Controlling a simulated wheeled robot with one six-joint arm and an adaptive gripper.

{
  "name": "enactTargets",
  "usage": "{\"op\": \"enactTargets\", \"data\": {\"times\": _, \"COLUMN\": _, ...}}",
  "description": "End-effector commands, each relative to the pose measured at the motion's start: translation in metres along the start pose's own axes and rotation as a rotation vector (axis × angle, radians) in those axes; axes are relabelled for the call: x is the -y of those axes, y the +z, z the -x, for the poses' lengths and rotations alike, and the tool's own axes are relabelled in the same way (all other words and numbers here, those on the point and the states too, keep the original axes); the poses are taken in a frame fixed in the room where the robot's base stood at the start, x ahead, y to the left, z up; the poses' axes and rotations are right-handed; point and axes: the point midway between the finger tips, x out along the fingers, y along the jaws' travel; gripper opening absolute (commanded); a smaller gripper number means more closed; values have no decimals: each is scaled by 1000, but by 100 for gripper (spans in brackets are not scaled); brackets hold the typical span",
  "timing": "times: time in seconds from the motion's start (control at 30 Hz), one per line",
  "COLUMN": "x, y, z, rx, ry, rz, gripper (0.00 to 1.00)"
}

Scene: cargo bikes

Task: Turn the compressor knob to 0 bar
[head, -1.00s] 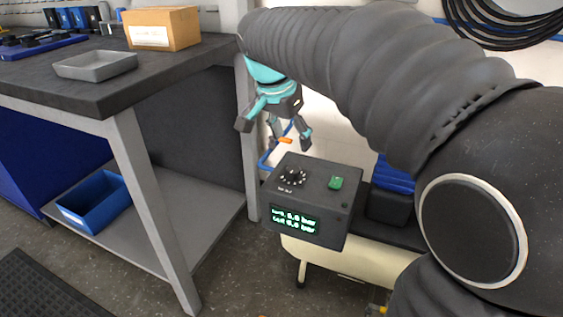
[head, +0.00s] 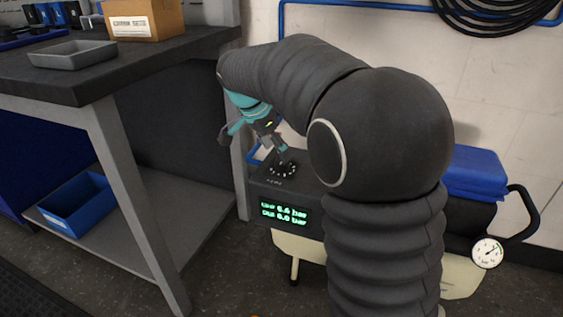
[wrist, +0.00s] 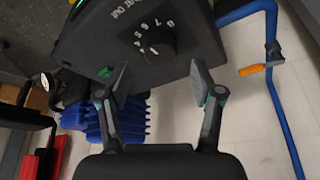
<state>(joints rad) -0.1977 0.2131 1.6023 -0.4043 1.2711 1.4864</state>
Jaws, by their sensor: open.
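The compressor's dark control box (head: 262,187) stands low in the middle of the head view. Its black knob (head: 283,167) is on the top face, ringed by white marks. In the wrist view the knob (wrist: 160,42) shows with numbers around it; its exact setting is hard to read. The lit green display (head: 284,213) shows two bar readings, small and blurred; the upper looks like 6.6. My gripper (wrist: 158,78) is open and empty. Its fingertips straddle the knob's line but appear short of it. In the head view my gripper (head: 280,150) is just above the knob, partly hidden by my arm.
A green button (wrist: 104,72) is on the box beside the knob. A blue pipe (wrist: 275,90) with an orange valve handle (wrist: 250,70) runs nearby. A workbench (head: 95,85) stands left, with a blue bin (head: 77,207) below. A gauge (head: 487,251) is at right.

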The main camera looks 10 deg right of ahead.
Motion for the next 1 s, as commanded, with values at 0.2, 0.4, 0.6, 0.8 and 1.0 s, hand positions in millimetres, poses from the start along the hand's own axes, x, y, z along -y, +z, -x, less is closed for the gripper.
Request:
{"op": "enactTargets", "data": {"times": 0.2, "x": 0, "y": 0, "z": -33, "rx": 0, "ry": 1, "rz": 0, "gripper": 66}}
{"op": "enactTargets", "data": {"times": 0.4, "x": 0, "y": 0, "z": -45, "rx": 1, "ry": -1, "rz": 0, "gripper": 66}}
{"op": "enactTargets", "data": {"times": 0.6, "x": 0, "y": 0, "z": -46, "rx": 1, "ry": -1, "rz": 0, "gripper": 66}}
{"op": "enactTargets", "data": {"times": 0.8, "x": 0, "y": 0, "z": -46, "rx": 1, "ry": 0, "rz": 0, "gripper": 41}}
{"op": "enactTargets", "data": {"times": 1.0, "x": 0, "y": 0, "z": -47, "rx": 1, "ry": 1, "rz": 0, "gripper": 6}}
